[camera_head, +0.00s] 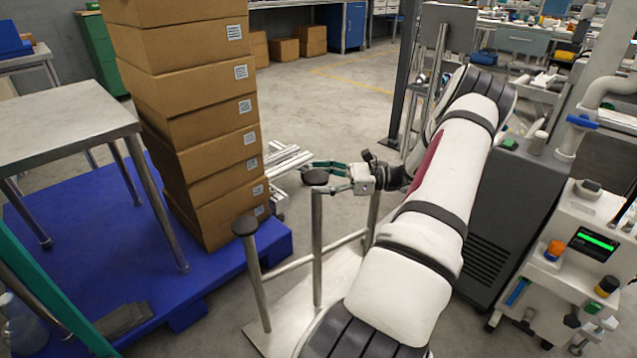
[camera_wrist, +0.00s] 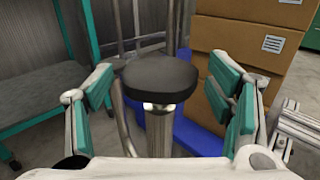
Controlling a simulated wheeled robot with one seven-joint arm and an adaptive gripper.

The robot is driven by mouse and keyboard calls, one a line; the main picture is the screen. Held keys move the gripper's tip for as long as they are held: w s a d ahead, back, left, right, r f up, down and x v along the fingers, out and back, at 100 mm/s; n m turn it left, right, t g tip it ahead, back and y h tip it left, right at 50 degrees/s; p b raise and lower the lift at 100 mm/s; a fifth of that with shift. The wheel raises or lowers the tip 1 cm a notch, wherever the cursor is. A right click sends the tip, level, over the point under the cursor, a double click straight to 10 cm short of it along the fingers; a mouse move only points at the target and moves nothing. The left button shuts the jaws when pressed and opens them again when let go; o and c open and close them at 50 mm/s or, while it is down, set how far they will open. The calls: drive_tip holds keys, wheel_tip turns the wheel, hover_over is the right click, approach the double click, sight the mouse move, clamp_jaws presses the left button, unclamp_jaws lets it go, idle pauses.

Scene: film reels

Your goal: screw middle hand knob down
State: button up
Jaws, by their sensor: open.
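The middle hand knob (camera_head: 315,177) is a dark rounded cap on top of an upright metal post (camera_head: 317,250). In the wrist view this black knob (camera_wrist: 160,77) sits centred between the fingers, on its shiny post (camera_wrist: 160,132). My gripper (camera_head: 322,177) comes in from the right and is open, with a teal-padded finger on each side of the knob. In the wrist view my gripper (camera_wrist: 168,95) shows clear gaps between both pads and the knob. Another dark knob (camera_head: 244,224) tops the nearer left post. A third post stands partly hidden behind my arm.
A tall stack of cardboard boxes (camera_head: 200,130) stands on a blue pallet (camera_head: 105,270), left of the posts. A metal table (camera_head: 60,125) is at far left. A dark cabinet (camera_head: 510,215) and white equipment stand right of my arm. Open floor lies behind.

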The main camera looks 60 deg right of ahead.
drive_tip(key=shift+w+a, duration=0.15)
drive_tip(key=shift+w, duration=0.15)
drive_tip(key=c, duration=1.2)
